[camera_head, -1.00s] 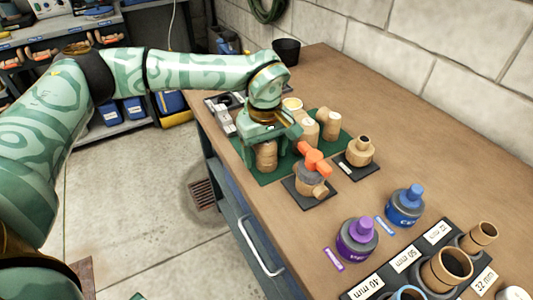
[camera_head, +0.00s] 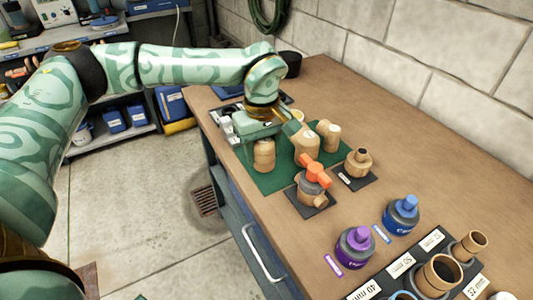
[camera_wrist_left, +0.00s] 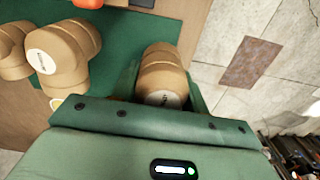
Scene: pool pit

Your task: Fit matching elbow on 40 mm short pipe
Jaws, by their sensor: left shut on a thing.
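My left gripper (camera_head: 262,138) is shut on a tan elbow fitting (camera_head: 264,156) at the left edge of the green mat. In the left wrist view the elbow (camera_wrist_left: 162,72) sits between the two green fingers, with a white label facing the palm. Other tan elbows (camera_head: 306,142) stand on the mat to its right, and they also show in the wrist view (camera_wrist_left: 62,55). Pipes stand upright in a dark rack at the lower right, with labels including 40 mm (camera_head: 370,290). The pipe by that label is mostly cut off. My right gripper is out of view.
An orange-handled valve (camera_head: 314,178) and a tan fitting (camera_head: 359,162) stand on dark pads between the mat (camera_head: 278,180) and the rack. Purple (camera_head: 355,245) and blue (camera_head: 402,214) cans stand before the rack. A block wall runs along the bench's far side.

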